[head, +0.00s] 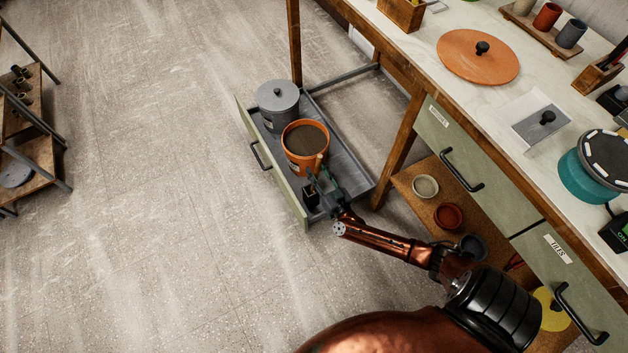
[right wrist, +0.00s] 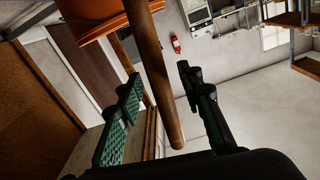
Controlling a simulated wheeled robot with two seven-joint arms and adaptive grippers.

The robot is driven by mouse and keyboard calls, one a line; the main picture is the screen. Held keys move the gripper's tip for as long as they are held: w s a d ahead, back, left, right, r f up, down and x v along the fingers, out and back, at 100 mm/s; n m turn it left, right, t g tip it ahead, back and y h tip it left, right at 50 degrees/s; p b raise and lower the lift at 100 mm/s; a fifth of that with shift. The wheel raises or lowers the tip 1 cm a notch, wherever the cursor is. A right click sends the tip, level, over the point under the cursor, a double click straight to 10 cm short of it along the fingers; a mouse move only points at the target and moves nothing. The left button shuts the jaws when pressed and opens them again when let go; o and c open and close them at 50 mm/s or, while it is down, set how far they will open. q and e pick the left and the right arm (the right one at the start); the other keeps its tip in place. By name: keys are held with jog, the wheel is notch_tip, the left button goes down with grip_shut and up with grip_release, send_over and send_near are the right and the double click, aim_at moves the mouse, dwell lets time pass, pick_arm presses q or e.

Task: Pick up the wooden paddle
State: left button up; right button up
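The wooden paddle shows as a round brown handle (right wrist: 158,90) in the right wrist view, running from the top edge down between my two green-padded fingers. In the head view only a short tip of it (head: 319,160) shows beside the orange bucket (head: 305,160); its lower part is hidden. My right gripper (head: 321,180) is at the front right of the bucket, above the open drawer (head: 352,160). It is open around the handle (right wrist: 158,80), with a gap visible on both sides. My left gripper is in neither view.
A grey lidded bucket (head: 278,105) stands behind the orange one in the drawer. The table leg (head: 398,150) and lower shelf (head: 412,180) are close on the right.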

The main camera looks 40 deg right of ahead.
grip_shut()
dwell(0.6)
